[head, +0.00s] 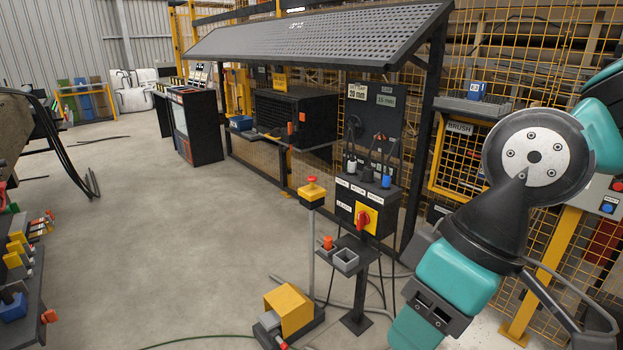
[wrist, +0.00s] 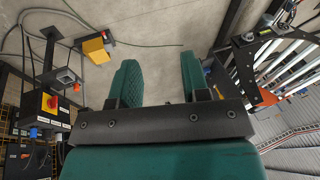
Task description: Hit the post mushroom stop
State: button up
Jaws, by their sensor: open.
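The post mushroom stop (head: 312,188) is a red mushroom button on a small yellow box, on top of a slim grey post in the middle of the head view. Its red cap is uncovered. I cannot pick it out surely in the wrist view. My gripper (wrist: 162,78) shows in the wrist view with its two green padded fingers well apart and nothing between them. It points towards bare floor. In the head view my arm is at the right, clear of the stop, and the fingertips are not clearly visible.
A black control box with a red rotary switch (head: 363,220) stands right of the stop, above a small tray (head: 346,260). A yellow foot-pedal housing (head: 290,308) sits on the floor below. Hoses hang nearby. The concrete floor (head: 160,230) to the left is open.

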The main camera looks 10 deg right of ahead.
aim_at(312, 179)
jog(key=u, duration=0.1)
jog(key=i, duration=2.25)
jog(key=u, duration=0.15)
